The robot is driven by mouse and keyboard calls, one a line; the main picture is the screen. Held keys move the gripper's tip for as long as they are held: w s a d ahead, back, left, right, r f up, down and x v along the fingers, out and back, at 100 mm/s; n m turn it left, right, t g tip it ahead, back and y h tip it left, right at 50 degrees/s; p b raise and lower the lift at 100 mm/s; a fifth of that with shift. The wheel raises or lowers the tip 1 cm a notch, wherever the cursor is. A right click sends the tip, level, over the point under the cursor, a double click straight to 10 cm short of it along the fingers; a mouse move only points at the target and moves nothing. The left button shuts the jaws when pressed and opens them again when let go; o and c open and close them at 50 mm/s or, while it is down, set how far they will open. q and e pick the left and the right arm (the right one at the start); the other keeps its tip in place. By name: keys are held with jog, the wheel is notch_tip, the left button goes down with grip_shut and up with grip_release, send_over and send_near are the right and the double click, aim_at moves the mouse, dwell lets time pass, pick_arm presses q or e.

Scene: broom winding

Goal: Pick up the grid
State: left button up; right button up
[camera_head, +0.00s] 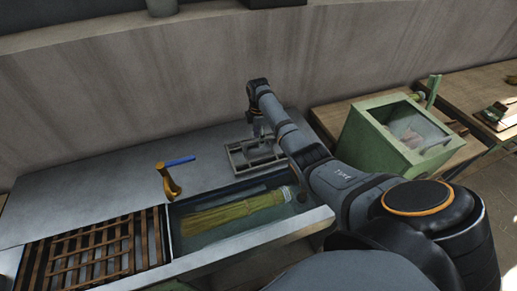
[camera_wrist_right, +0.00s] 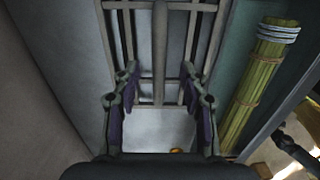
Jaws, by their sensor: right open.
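A grey grid (camera_head: 258,163) with thin bars lies on the grey counter near the wall. It also shows in the right wrist view (camera_wrist_right: 160,48), where its bars run up between and beyond my fingers. My right gripper (camera_head: 257,131) is open above the grid, pointing down at it. In the right wrist view my right gripper (camera_wrist_right: 160,82) has its two fingers spread apart, with a central bar between them and nothing gripped. I cannot tell whether the fingers touch the grid. My left gripper is not in view.
A straw broom head (camera_head: 235,212) lies in a sunken basin (camera_head: 190,242) in front of the grid. A brass tap (camera_head: 168,181) with a blue handle stands left. A brown wooden lattice (camera_head: 95,253) covers the left front. A green box (camera_head: 408,155) stands right.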

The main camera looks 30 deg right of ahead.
notch_tip(320, 180, down, 2)
jog(key=shift+w+f, duration=0.1)
jog(key=shift+f, duration=0.1)
grip_shut()
jog(key=shift+r, duration=0.1)
